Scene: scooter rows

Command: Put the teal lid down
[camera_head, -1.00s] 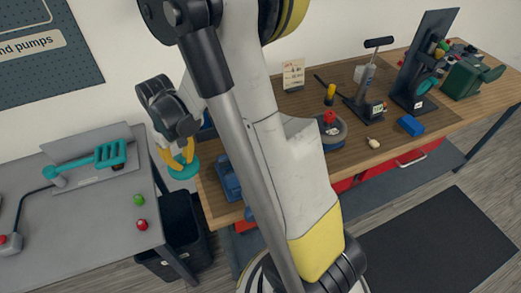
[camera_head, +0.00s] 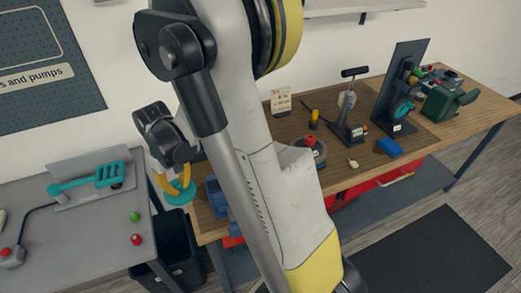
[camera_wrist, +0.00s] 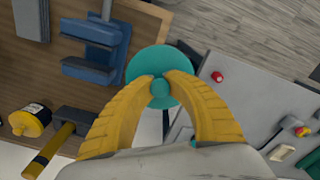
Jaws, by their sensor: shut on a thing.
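The teal lid (camera_wrist: 147,62) is a round disc with a small knob, and my gripper (camera_wrist: 161,87) is shut on that knob in the wrist view. In the head view the lid (camera_head: 178,193) hangs below my gripper (camera_head: 174,186), in front of the gap between the grey bench and the wooden bench. The lid appears level and clear of both bench tops. My arm hides part of the wooden bench.
The wooden bench (camera_head: 335,170) carries a blue vise (camera_wrist: 92,50), a blue block (camera_head: 390,147) and several tools. A dark bin (camera_head: 180,245) stands between the benches.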

